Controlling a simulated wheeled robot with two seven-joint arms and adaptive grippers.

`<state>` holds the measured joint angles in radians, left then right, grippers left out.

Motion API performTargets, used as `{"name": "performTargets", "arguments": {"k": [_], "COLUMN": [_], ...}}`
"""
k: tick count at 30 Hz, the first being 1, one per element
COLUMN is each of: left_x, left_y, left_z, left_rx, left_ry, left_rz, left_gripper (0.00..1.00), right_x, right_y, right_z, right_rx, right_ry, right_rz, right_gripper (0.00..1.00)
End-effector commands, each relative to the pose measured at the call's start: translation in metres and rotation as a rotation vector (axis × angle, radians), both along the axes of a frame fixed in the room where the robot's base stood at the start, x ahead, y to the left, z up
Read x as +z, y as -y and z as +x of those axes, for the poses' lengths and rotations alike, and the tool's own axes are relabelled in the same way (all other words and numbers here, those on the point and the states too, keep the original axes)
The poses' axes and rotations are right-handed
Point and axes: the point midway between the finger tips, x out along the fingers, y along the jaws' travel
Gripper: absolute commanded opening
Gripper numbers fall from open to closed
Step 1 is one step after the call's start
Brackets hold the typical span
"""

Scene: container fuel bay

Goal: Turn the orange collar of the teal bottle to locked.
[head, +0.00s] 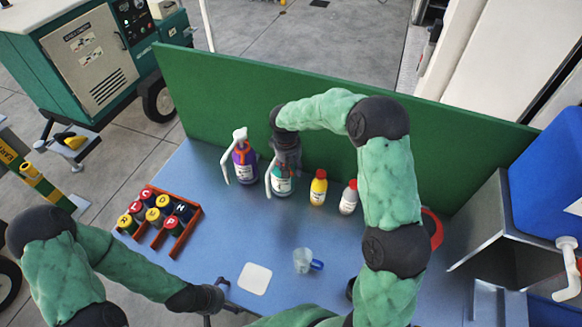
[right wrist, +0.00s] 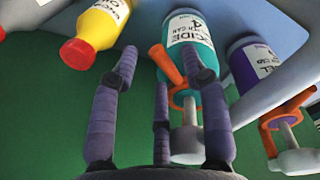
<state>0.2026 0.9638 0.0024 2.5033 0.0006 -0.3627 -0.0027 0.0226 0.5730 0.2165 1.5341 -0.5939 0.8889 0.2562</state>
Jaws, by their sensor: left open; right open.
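The teal bottle (head: 281,187) stands on the blue table near the green back panel. In the right wrist view the teal bottle (right wrist: 192,38) has a white label. Its orange collar (right wrist: 172,70) has a projecting lever, and a pale pump part (right wrist: 187,142) extends beyond it. My right gripper (head: 286,160) is over the bottle's top and hides the collar in the head view. In the right wrist view my right gripper (right wrist: 163,70) is open, its fingers spread around the collar's lever, one finger overlapping the collar; contact is unclear. My left gripper (head: 228,297) is open and empty at the table's front.
A purple bottle (head: 245,165) stands close left of the teal one. A yellow bottle (head: 318,190) and a white bottle (head: 349,198) stand to the right. A red rack (head: 178,243) of cans, a white pad (head: 255,278) and a clear cup (head: 302,261) occupy the table.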

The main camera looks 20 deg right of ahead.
Motion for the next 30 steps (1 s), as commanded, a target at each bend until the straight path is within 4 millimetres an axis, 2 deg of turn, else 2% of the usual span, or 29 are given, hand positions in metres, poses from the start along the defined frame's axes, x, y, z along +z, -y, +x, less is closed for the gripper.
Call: {"name": "performTargets", "arguments": {"k": [5, 12, 18, 24, 30], "left_x": [0.0, 0.0, 0.0, 0.0, 0.0], "left_y": [0.0, 0.0, 0.0, 0.0, 0.0], "left_z": [0.0, 0.0, 0.0, 0.0, 0.0], "left_rx": [0.0, 0.0, 0.0, 0.0, 0.0], "left_ry": [0.0, 0.0, 0.0, 0.0, 0.0], "left_rz": [0.0, 0.0, 0.0, 0.0, 0.0], "left_gripper": [1.0, 1.0, 1.0, 1.0, 1.0], "right_x": [0.024, 0.072, 0.102, 0.116, 0.117], "right_y": [-0.002, -0.007, -0.01, -0.012, -0.012], "right_z": [0.001, 0.001, 0.0, 0.0, -0.001], "right_rx": [0.0, 0.001, -0.001, 0.0, 0.0], "right_ry": [0.006, 0.006, 0.004, 0.003, 0.002], "right_rz": [0.001, 0.0, 0.0, 0.0, 0.0], "right_gripper": [0.46, 0.46, 0.46, 0.46, 0.46]}}
